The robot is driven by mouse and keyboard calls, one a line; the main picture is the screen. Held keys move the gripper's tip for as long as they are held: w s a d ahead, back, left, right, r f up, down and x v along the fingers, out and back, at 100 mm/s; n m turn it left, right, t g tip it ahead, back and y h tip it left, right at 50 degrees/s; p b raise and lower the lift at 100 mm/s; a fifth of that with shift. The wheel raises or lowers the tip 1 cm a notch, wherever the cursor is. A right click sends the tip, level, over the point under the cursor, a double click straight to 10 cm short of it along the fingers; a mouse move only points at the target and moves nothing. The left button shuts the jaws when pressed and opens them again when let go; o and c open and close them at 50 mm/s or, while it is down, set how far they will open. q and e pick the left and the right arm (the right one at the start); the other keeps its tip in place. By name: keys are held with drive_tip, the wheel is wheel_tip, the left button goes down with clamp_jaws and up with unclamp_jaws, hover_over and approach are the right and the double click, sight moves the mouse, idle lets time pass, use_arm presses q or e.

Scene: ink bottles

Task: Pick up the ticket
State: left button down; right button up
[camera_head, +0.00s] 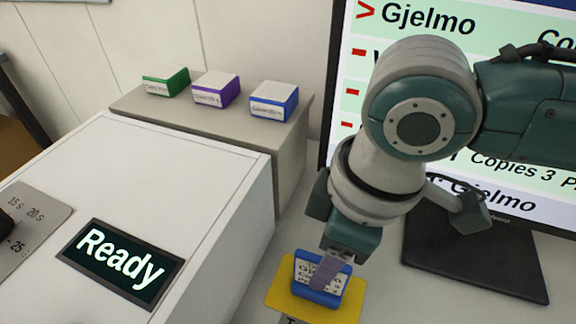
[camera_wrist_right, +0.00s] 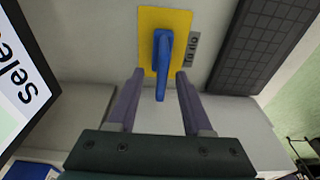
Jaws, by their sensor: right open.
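The ticket (camera_head: 306,268), a blue-edged piece with a white printed face, stands tilted on a yellow pad (camera_head: 350,303). In the right wrist view the ticket (camera_wrist_right: 163,45) shows edge-on as a narrow blue bar over the yellow pad (camera_wrist_right: 178,18). My right gripper (camera_head: 328,268) is at the ticket, and one finger covers part of its face in the head view. In the wrist view my right gripper (camera_wrist_right: 160,74) is open, with the ticket's near end between its fingertips and gaps on both sides. My left gripper is not in view.
A large monitor (camera_head: 358,95) stands behind my right arm on a dark base (camera_head: 470,265). A white machine with a "Ready" display (camera_head: 120,264) fills the left. Green (camera_head: 166,82), purple (camera_head: 216,89) and blue (camera_head: 274,100) boxes sit on a grey ledge. A dark keyboard (camera_wrist_right: 265,45) lies beside the pad.

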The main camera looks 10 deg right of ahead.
wheel_tip(320, 180, down, 4)
drive_tip(key=shift+a+f+b, duration=0.15)
drive_tip(key=shift+b, duration=0.45)
drive_tip(key=shift+a+f, duration=0.1)
drive_tip(key=shift+f, duration=0.25)
clamp_jaws()
